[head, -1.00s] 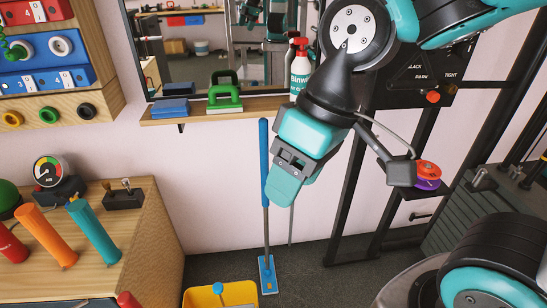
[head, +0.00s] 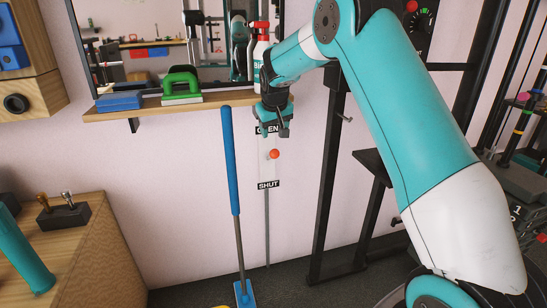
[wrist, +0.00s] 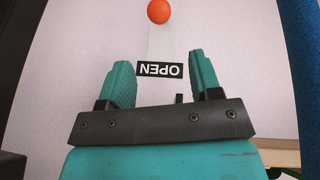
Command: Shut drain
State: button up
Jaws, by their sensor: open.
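The drain control is an orange-red ball knob (head: 274,154) on a pale vertical strip on the wall. A black OPEN label (head: 266,129) is above the knob and a black SHUT label (head: 268,184) is below it. The knob is nearer the OPEN label. My gripper (head: 272,134) is just above the knob, in front of the OPEN label and partly covering it. In the wrist view, the knob (wrist: 159,11) is beyond my open, empty fingers (wrist: 163,75), apart from them. The OPEN label (wrist: 160,69) appears upside down between the fingertips.
A blue-handled pole (head: 231,160) stands just left of the strip. A wooden shelf (head: 105,112) above holds a green-handled block (head: 182,86), a blue block (head: 120,101) and a red-topped spray bottle (head: 260,47). A black frame (head: 332,180) stands to the right.

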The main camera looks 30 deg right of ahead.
aim_at(273, 153)
jog(key=b+x, duration=0.1)
jog(key=x, duration=1.2)
